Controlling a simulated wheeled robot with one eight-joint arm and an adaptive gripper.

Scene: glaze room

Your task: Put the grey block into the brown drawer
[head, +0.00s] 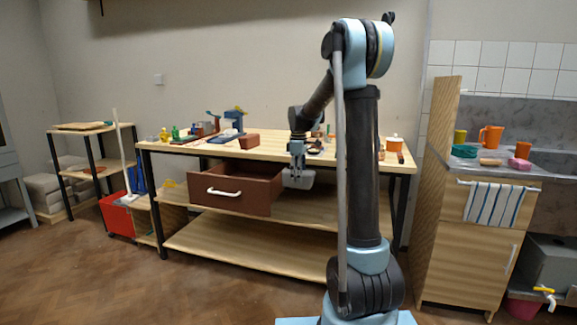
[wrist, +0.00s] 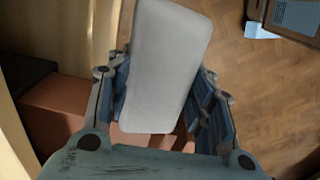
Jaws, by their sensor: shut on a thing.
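The grey block (head: 299,180) is held in my gripper (head: 297,165), which is shut on it and points down in front of the workbench. In the wrist view the block (wrist: 168,65) is a long pale slab between the two fingers. The brown drawer (head: 228,196) with a white handle is pulled out below the bench top, its dark inside partly showing. My gripper and the block are at the drawer's right end in the head view, the block apart from the drawer floor. Brown surfaces, likely the drawer (wrist: 58,100), show at the lower left of the wrist view.
The workbench top (head: 270,147) above the drawer carries tools, small bottles and a brown block (head: 249,141). A lower shelf (head: 240,246) runs beneath. A red bin (head: 117,214) stands to the left, a sink cabinet (head: 470,245) to the right. The floor in front is clear.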

